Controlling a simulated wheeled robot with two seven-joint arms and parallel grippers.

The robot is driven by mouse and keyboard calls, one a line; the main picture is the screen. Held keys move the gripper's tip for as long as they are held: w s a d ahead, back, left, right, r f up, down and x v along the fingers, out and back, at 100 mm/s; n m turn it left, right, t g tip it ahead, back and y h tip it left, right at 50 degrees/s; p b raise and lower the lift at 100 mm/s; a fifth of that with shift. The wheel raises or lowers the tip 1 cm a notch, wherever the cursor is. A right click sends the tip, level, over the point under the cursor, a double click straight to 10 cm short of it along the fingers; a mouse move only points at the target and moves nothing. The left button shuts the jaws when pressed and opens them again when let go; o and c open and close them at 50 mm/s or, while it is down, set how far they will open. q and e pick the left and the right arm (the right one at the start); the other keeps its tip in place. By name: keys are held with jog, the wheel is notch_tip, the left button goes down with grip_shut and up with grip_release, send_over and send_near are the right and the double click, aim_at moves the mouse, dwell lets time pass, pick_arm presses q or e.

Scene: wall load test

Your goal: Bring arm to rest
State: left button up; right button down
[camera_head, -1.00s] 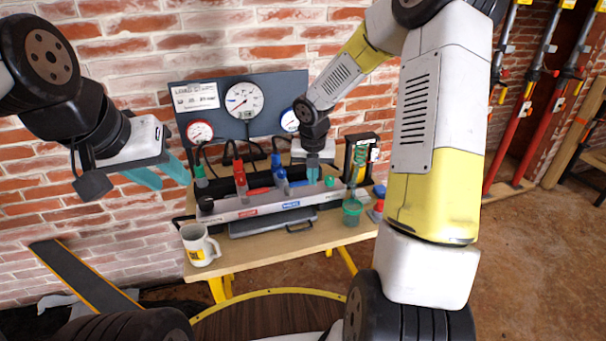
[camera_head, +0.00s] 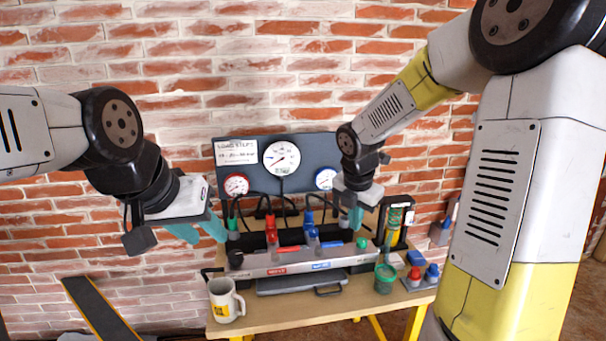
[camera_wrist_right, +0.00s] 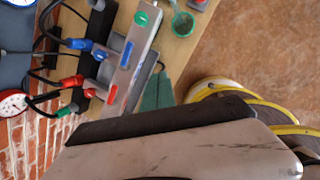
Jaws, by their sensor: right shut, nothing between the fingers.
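My left arm comes in from the left. Its gripper (camera_head: 197,233) has teal fingers that hang over the left of the workbench; the head view does not show clearly whether they are apart. My right arm reaches down from the upper right. Its gripper (camera_head: 355,218) is shut and empty over the right part of the grey manifold (camera_head: 338,262). In the right wrist view its teal fingers (camera_wrist_right: 157,92) show beside the manifold (camera_wrist_right: 128,70), with nothing held.
The workbench (camera_head: 290,315) holds a white mug (camera_head: 225,300), a green cup (camera_head: 385,278), red and blue knobs (camera_head: 432,274) and a grey tray (camera_head: 290,283). A gauge panel (camera_head: 258,181) stands behind, before a brick wall (camera_head: 200,60). A dark board (camera_head: 95,308) leans at lower left.

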jog(key=s+a+r+m+t+y, duration=0.1)
jog(key=s+r+m, duration=0.5)
jog(key=s+m, duration=0.4)
jog(key=s+a+r+m+t+y, duration=0.1)
jog(key=s+r+m+t+y, duration=0.1)
jog(key=s+r+m, duration=0.4)
jog(key=s+m, duration=0.4)
jog(key=m, duration=0.6)
jog(key=shift+s, duration=0.25)
